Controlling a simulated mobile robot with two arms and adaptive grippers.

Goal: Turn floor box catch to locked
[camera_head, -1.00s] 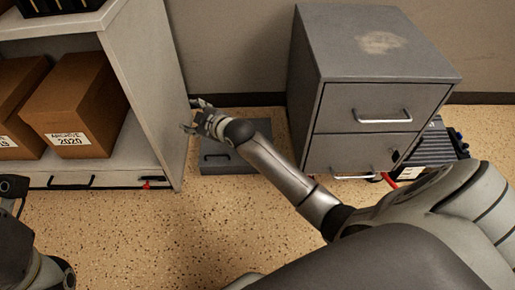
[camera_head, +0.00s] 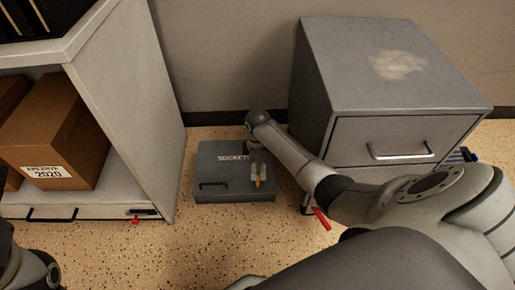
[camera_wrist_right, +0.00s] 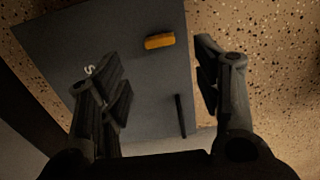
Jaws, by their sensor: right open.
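The floor box (camera_head: 225,160) is a flat grey box on the floor with SOCKETS lettered on its lid and a dark handle at its front left. Its orange catch (camera_head: 257,183) shows at the lid's front right, below my right gripper (camera_head: 258,173). In the right wrist view the catch (camera_wrist_right: 159,41) is a short orange bar on the grey lid. It lies between the lines of my open right gripper's fingers (camera_wrist_right: 158,62), a little beyond the tips, and looks untouched. My left gripper is not visible; only part of my left arm shows at the lower left.
A shelf unit (camera_head: 150,110) with archive boxes (camera_head: 75,130) stands left of the floor box. A grey drawer cabinet (camera_head: 395,95) stands to the right, with a red lever (camera_head: 322,218) low at its front. Speckled floor in front of the floor box is clear.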

